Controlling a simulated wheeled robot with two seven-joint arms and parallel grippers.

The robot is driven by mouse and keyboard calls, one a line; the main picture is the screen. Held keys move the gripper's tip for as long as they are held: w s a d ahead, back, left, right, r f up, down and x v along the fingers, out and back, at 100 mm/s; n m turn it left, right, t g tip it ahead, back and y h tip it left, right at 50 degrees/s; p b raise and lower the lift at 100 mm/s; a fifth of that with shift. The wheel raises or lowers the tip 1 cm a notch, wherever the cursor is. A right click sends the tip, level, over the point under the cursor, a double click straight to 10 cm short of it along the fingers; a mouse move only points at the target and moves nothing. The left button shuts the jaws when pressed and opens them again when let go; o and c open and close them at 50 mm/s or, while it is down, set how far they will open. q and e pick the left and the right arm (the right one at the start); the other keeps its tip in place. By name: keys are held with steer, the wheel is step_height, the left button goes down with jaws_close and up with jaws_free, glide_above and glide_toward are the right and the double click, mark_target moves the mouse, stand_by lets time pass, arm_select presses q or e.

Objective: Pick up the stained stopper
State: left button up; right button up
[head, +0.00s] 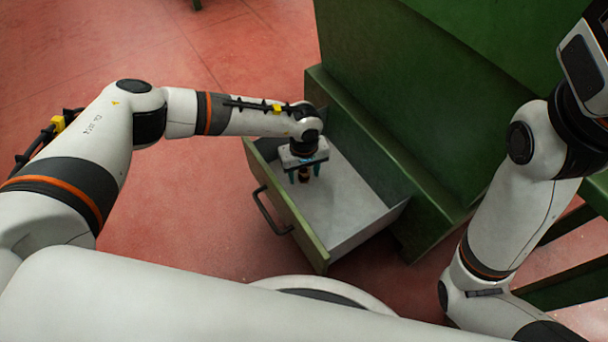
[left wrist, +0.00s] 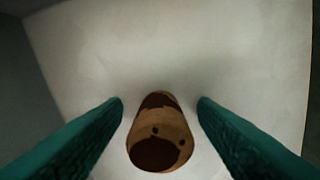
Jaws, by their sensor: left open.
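The stained stopper (left wrist: 158,135) is a tan cork with dark brown patches and small dark spots. In the left wrist view it stands out from the white drawer floor, between the two teal fingers of my left gripper (left wrist: 160,108). A gap shows on each side of it, so the fingers do not touch it. In the head view my left gripper (head: 304,176) points down into the open drawer, and the stopper (head: 304,174) shows small and dark between its fingers. My right arm is at the right; its gripper's fingers are out of view.
The drawer floor around the stopper is bare. The red floor (head: 200,235) is clear in front of the drawer.

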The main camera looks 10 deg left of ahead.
arm_select(q)
steer(key=c, duration=1)
steer(key=shift+r, duration=0.15)
